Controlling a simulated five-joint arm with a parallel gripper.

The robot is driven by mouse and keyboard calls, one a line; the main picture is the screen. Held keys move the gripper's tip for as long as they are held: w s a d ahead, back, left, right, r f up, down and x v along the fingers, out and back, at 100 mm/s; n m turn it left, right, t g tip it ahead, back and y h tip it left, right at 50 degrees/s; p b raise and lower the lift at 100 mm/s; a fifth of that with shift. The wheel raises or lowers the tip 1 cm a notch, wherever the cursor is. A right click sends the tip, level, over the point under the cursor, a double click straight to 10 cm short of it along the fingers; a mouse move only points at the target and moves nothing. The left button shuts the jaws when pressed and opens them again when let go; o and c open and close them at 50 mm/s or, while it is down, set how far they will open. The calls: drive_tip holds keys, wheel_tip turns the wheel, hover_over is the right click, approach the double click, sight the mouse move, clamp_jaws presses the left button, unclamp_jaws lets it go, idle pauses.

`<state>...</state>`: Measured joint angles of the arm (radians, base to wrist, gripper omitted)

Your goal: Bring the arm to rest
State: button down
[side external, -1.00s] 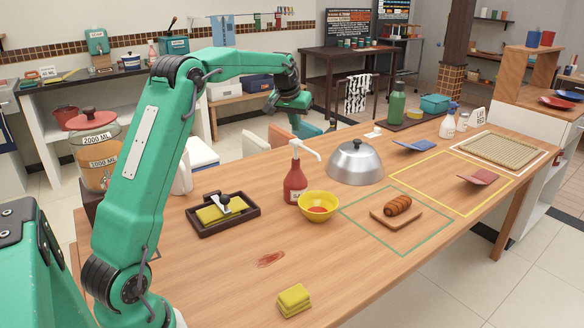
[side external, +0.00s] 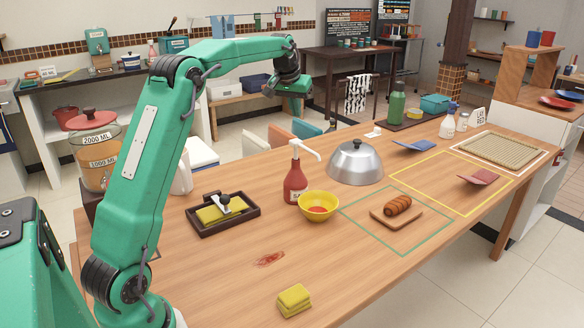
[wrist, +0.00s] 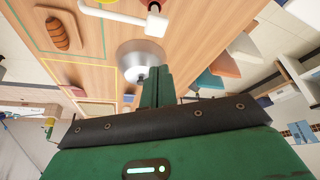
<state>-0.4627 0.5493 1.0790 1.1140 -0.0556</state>
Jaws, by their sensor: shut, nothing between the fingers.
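My arm is raised over the back left of the wooden table, with my gripper (side external: 286,88) high in the air, well clear of the tabletop. In the wrist view its green fingers (wrist: 156,84) are together with nothing between them. The fingers point toward the silver dome (wrist: 140,58), which lies far beyond them. The fingertips are hard to make out in the side view.
On the table (side external: 345,268) stand a red pump bottle (side external: 296,180), a yellow bowl (side external: 318,203), the dome, a browned roll (side external: 397,205) on a board, a dark tray (side external: 196,225) and yellow sponges (side external: 294,298). A red smear (side external: 269,259) marks the wood. Chairs stand behind.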

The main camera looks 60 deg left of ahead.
drive_tip(key=shift+d, duration=0.1)
drive_tip(key=s+d+r+m+t, duration=0.1)
drive_tip(key=s+d+r+m, duration=0.3)
drive_tip(key=s+d, duration=1.15)
drive_tip(key=s+d+f+m+h, duration=0.1)
drive_tip(key=s+d+f, duration=0.3)
drive_tip(key=s, duration=0.5)
drive_tip(key=s+d+f+m+h, duration=0.1)
drive_tip(key=s+d+f, duration=0.3)
drive_tip(key=s+d, duration=0.4)
drive_tip(key=shift+s+t, duration=0.3)
drive_tip(key=shift+s, duration=0.05)
